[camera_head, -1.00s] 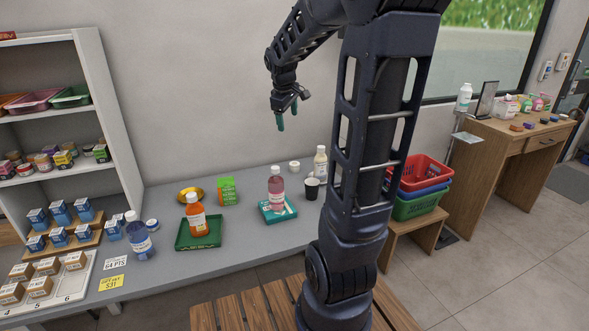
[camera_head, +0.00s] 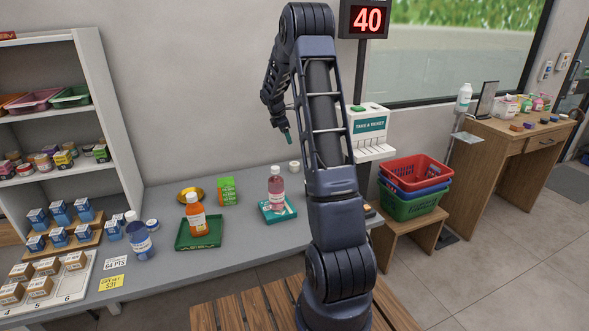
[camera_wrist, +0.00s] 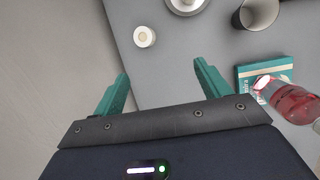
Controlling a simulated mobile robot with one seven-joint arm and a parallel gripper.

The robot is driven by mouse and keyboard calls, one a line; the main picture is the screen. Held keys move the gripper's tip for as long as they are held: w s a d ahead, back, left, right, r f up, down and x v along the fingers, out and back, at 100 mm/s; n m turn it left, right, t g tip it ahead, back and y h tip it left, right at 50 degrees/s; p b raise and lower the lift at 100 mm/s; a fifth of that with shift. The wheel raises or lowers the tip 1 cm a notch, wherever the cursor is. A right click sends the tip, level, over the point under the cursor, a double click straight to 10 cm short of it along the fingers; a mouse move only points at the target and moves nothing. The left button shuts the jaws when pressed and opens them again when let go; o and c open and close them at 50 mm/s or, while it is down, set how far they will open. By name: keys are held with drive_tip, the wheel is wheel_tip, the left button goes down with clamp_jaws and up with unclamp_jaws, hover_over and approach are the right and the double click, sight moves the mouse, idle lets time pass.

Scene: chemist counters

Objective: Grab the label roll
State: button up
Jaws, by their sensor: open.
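A small white roll with a cream centre, which looks like the label roll (camera_head: 294,165), stands on the grey counter near the back wall. In the wrist view the roll (camera_wrist: 144,36) lies beyond my fingertips, roughly ahead of the space between them. My gripper (camera_head: 288,136) hangs above the back of the counter, open and empty. Its two teal fingers are spread apart in the wrist view (camera_wrist: 164,72). The roll is apart from both fingers.
A pink-red bottle (camera_head: 276,190) stands on a teal box (camera_head: 266,213). In the wrist view a black cup (camera_wrist: 255,14) and a white round-topped item (camera_wrist: 187,4) are near the roll. An orange bottle (camera_head: 196,213) stands on a green tray (camera_head: 183,243).

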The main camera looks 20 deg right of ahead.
sight(294, 164)
drive_tip(key=shift+w+d+f+n+g, duration=0.1)
drive_tip(key=shift+w+d+f+n, duration=0.95)
drive_tip(key=shift+f, duration=2.7)
drive_tip(key=shift+w+d+f+n+g, duration=0.1)
drive_tip(key=shift+w+d+f+n, duration=0.2)
drive_tip(key=shift+w+d+f, duration=2.45)
drive_tip(key=shift+w+d+f+n+g, duration=0.15)
drive_tip(key=shift+w+f+n, duration=0.45)
drive_tip(key=shift+f, duration=4.15)
drive_tip(key=shift+s, duration=0.1)
drive_tip(key=c, duration=1.1)
drive_tip(key=shift+r, duration=0.15)
